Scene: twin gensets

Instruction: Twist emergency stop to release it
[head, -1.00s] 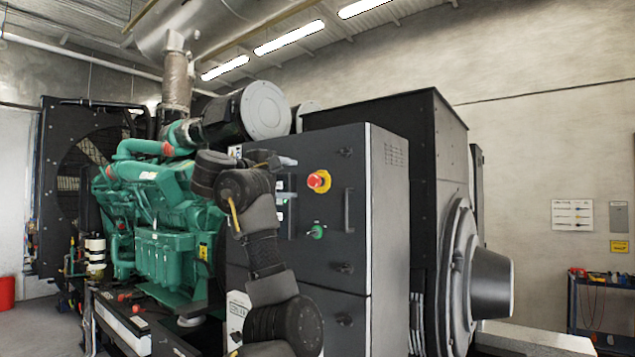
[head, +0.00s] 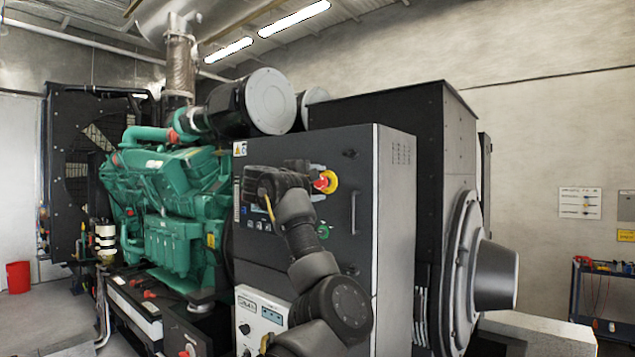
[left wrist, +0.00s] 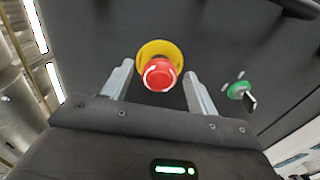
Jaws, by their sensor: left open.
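The emergency stop is a red mushroom button with white arrows on a yellow collar. It sits on the dark control cabinet (head: 385,200) and shows in the head view (head: 331,181), partly behind my left gripper. In the left wrist view the emergency stop (left wrist: 159,72) is centred just beyond the fingertips. My left gripper (head: 318,181) comes up to the button from the left in the head view. In the left wrist view my left gripper (left wrist: 160,78) is open, with one finger on each side of the button; I cannot tell whether they touch it. My right gripper is not in view.
A green key switch (left wrist: 239,90) sits beside the stop, with a key in it; it also shows below the stop in the head view (head: 323,231). A vertical door handle (head: 354,211) is to the right. The green engine (head: 170,205) stands at the left.

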